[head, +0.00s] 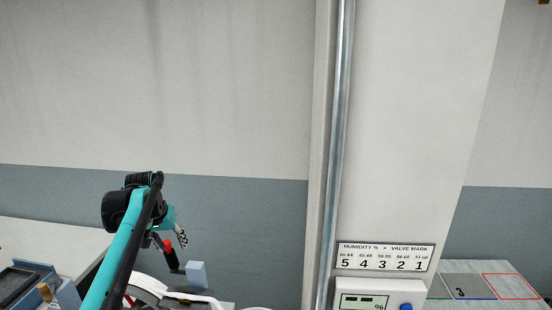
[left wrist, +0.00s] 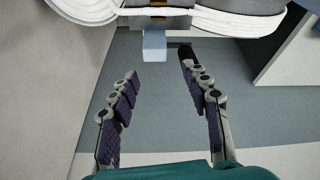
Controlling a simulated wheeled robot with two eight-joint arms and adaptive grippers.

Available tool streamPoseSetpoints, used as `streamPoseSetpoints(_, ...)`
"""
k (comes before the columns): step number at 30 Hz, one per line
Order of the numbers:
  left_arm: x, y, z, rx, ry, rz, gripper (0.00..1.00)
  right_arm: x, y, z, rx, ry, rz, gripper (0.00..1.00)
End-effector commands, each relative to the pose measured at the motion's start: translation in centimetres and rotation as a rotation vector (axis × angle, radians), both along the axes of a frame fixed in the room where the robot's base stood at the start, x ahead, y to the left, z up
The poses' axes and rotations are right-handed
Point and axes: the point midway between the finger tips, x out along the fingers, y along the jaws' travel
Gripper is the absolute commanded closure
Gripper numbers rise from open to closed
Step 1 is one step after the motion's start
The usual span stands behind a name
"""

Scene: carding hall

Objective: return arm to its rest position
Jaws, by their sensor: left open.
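My left arm comes in from the lower left of the head view, teal and black. Its left gripper (head: 168,243) is small there and partly covered by the arm. In the left wrist view the left gripper (left wrist: 160,82) shows two separated fingers with nothing between them. The block also shows in the head view (head: 196,274), right of the gripper. My right gripper is in neither view.
A wall sign (head: 386,257) reads humidity and valve mark. Below it is a white meter (head: 378,296) with a blue button. A steel pipe (head: 338,150) runs down the column. A grey table (head: 480,282) with coloured outlines is at right, and a pale worktop (head: 60,240) at left.

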Motion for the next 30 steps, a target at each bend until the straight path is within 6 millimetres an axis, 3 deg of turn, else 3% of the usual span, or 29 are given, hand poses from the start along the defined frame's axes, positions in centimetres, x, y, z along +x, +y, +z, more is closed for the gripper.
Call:
streamPoseSetpoints(1,-2.0,-1.6,-1.4,0.006,-0.015,-0.011,0.53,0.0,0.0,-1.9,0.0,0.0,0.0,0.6)
streamPoseSetpoints(5,-6.9,-4.9,-3.5,0.024,-0.057,-0.03,0.53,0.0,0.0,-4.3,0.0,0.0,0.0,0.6)
streamPoseSetpoints(11,-15.1,-9.3,-8.9,0.044,-0.125,-0.062,0.53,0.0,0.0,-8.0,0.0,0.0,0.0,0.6)
streamPoseSetpoints(18,-24.8,-12.9,-18.5,0.059,-0.205,-0.101,0.53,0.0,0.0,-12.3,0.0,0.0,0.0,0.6)
streamPoseSetpoints(24,-29.5,-14.2,-24.8,0.066,-0.253,-0.124,0.53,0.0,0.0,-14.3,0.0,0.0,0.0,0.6)
streamPoseSetpoints(30,-30.8,-14.5,-26.6,0.067,-0.267,-0.129,0.53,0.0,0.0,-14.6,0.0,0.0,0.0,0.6)
